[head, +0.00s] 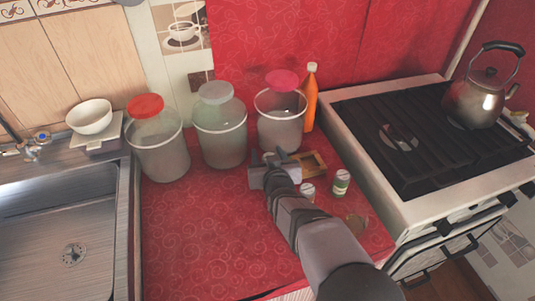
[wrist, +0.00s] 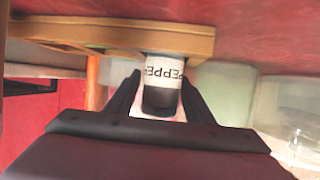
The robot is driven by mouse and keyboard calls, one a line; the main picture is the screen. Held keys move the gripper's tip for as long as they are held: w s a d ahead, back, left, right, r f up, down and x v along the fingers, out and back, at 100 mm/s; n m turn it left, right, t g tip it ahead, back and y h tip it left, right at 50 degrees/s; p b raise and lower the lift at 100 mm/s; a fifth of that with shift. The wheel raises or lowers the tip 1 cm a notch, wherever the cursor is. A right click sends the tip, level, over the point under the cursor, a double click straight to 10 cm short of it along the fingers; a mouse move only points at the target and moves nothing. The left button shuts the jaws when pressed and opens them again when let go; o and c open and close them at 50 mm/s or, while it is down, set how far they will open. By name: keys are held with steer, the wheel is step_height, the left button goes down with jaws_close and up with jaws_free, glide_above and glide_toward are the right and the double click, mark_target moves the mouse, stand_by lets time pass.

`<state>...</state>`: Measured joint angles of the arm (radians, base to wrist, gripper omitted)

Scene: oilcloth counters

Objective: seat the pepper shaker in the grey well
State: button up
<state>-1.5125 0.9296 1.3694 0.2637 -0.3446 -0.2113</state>
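The pepper shaker (wrist: 162,78), with a white PEPPER label and a dark cap, is between the two fingers of my gripper (wrist: 162,88) in the wrist view. The fingertips sit close against both sides of its label, and my gripper looks shut on it. The shaker is upright at a wooden rack (wrist: 60,33), and the rack's edge meets the label. Its base is hidden, so I cannot tell whether it is in a well. In the head view my gripper (head: 272,160) covers the shaker and part of the rack (head: 313,163). I cannot make out the grey well.
Two other shakers stand right of my gripper, one green-labelled (head: 341,182) and one pale-topped (head: 307,190). Behind are tubs with red (head: 158,155), grey (head: 220,140) and pink (head: 281,130) lids and an orange bottle (head: 311,100). The red counter (head: 195,230) at front left is clear.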

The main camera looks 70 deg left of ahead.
steer(key=shift+r, duration=0.1)
steer(key=shift+r, duration=0.15)
steer(key=b+v, duration=0.1)
steer(key=v, duration=1.1)
stand_by(0.6)
